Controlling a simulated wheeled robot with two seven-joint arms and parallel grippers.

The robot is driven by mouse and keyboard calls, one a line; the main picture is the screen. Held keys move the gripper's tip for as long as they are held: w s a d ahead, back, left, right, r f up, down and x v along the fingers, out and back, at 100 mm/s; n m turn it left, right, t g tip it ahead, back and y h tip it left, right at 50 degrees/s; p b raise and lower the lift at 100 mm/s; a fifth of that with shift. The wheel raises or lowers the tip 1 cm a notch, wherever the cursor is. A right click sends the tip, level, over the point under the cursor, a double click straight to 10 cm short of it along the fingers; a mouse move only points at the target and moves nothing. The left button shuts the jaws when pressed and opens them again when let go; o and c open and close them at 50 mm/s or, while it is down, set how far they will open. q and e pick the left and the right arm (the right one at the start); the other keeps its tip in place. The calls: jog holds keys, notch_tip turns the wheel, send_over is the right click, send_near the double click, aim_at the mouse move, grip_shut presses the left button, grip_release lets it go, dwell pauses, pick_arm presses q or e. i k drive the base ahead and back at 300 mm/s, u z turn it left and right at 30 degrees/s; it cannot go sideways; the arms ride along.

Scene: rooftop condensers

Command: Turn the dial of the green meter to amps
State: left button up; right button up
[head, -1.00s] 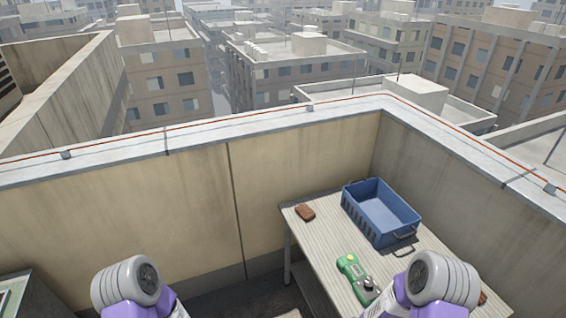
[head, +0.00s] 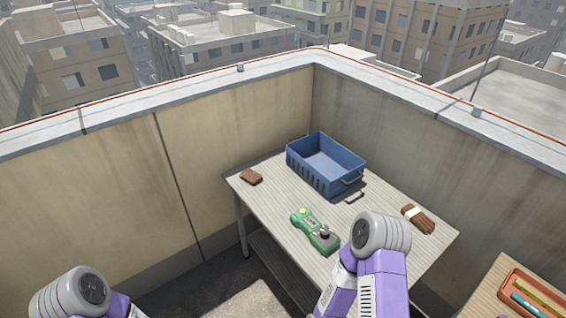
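The green meter (head: 315,231) lies on the slatted table (head: 262,197), near its front edge. It has a yellow spot at its far left end and a dark dial (head: 324,233) toward its right end. The dial's setting is too small to read. My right arm stands just right of the meter and covers part of the table. My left arm is at the lower left, away from the table. Only arm links show; neither gripper's fingers are in view.
A blue crate (head: 299,166) stands behind the meter. A brown block (head: 251,177) lies at the table's left, and a brown bundle with a pale band (head: 418,219) at its right. An orange tray (head: 515,277) with pen-like items is at lower right. A parapet wall runs behind.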

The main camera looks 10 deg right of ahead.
aim_at(324, 232)
jog(key=z, duration=1)
jog(key=i, duration=0.1)
jog(key=u, duration=0.1)
